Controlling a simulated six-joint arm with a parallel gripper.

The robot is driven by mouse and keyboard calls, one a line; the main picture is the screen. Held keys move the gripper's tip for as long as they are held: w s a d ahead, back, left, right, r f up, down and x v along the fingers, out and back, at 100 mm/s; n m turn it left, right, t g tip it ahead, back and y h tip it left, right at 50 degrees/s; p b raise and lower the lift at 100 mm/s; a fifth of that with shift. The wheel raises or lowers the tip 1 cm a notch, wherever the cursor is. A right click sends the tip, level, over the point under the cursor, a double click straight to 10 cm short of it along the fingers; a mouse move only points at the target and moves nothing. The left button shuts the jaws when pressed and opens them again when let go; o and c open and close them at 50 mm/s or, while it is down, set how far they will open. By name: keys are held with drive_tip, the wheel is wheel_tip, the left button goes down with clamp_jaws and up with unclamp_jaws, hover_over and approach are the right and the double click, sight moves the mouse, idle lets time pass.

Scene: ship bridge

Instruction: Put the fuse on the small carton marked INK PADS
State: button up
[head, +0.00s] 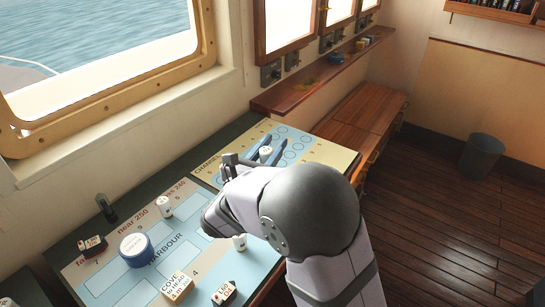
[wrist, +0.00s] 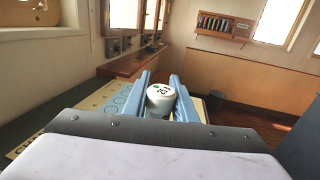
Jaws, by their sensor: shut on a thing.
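My gripper (head: 266,152) has its two blue fingers shut on a small white cylinder, the fuse (head: 266,150), over the far part of the chart-topped desk. In the wrist view the fuse (wrist: 160,96) shows between the fingers (wrist: 161,98), with dark figures and a green mark on its pale top. Small cartons stand on the near part: a dark one with a white label (head: 92,244) at left, a cream one (head: 177,286) with lettering, and a dark one with a pale label (head: 224,293). I cannot read INK PADS on any of them.
Similar white cylinders stand on the blue chart (head: 165,207), one (head: 239,242) close beside my arm. A round blue-and-white tin (head: 136,248) stands between the left carton and the chart's middle. A dark green item (head: 107,210) stands at the window-side edge.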

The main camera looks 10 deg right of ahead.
drive_tip(key=shift+f, duration=1.85)
drive_tip(key=shift+f, duration=0.15)
drive_tip(key=o, duration=1)
drive_tip(key=b+v, duration=0.2)
drive_tip(key=v, duration=1)
drive_tip(key=shift+d, duration=0.1)
